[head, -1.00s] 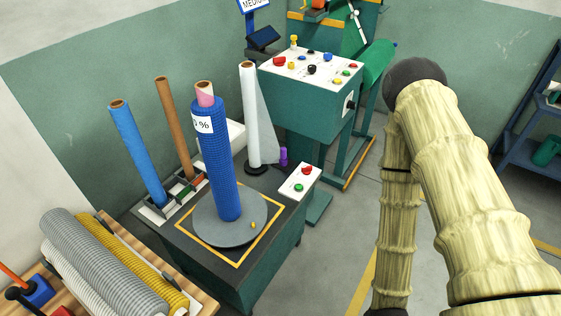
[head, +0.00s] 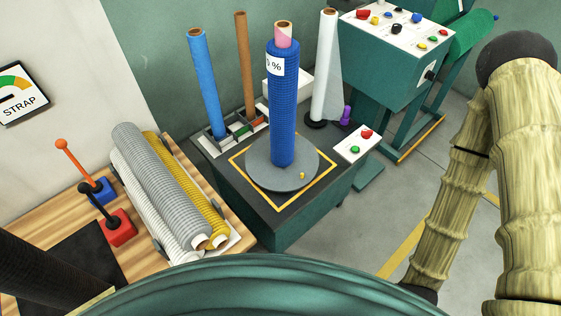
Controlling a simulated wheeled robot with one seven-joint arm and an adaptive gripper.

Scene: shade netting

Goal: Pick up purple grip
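The purple grip (head: 346,115) is a small upright purple piece. It stands at the back right of the dark-topped green bench (head: 228,150), beside the base of the white roll (head: 325,68) and behind a small white button box (head: 357,144). My bamboo-textured arm fills the right side of the head view, bent at a dark joint. My gripper is outside the picture, and the arm is well apart from the purple grip.
Grey and yellow rolls lie on a wooden table (head: 50,210) at left. Open floor (head: 400,190) lies right of the bench.

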